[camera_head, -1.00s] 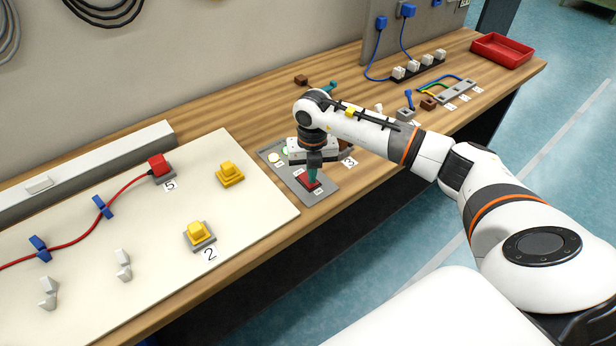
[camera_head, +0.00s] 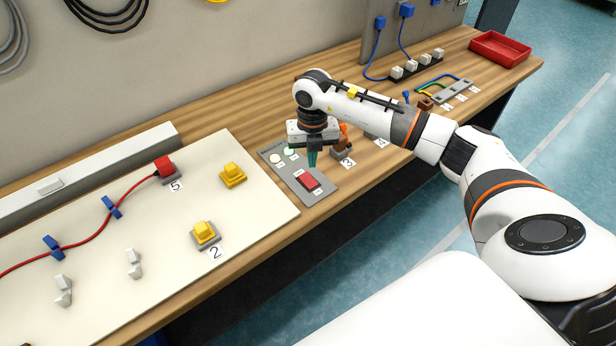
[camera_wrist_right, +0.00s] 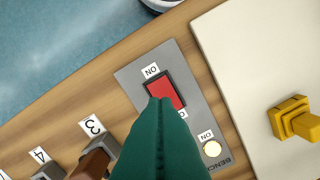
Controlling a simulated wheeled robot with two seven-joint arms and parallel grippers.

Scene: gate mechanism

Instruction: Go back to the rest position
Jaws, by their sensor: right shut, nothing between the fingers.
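My right gripper (camera_head: 312,160) is shut and empty, its green fingertips pointing down. In the head view it hovers above the grey switch panel (camera_head: 325,193), just behind the red rocker switch (camera_head: 308,180). In the right wrist view the shut green fingers (camera_wrist_right: 162,125) cover the lower edge of the red switch (camera_wrist_right: 164,90); they look apart from it in the head view. My left gripper is not in view.
Left of the panel lies a cream board (camera_head: 262,212) with yellow blocks (camera_head: 233,175) and a red cable (camera_head: 120,205). Right of it are a brown-orange lever (camera_head: 343,139), coloured cables and a red tray (camera_head: 499,49). The bench's front strip is clear.

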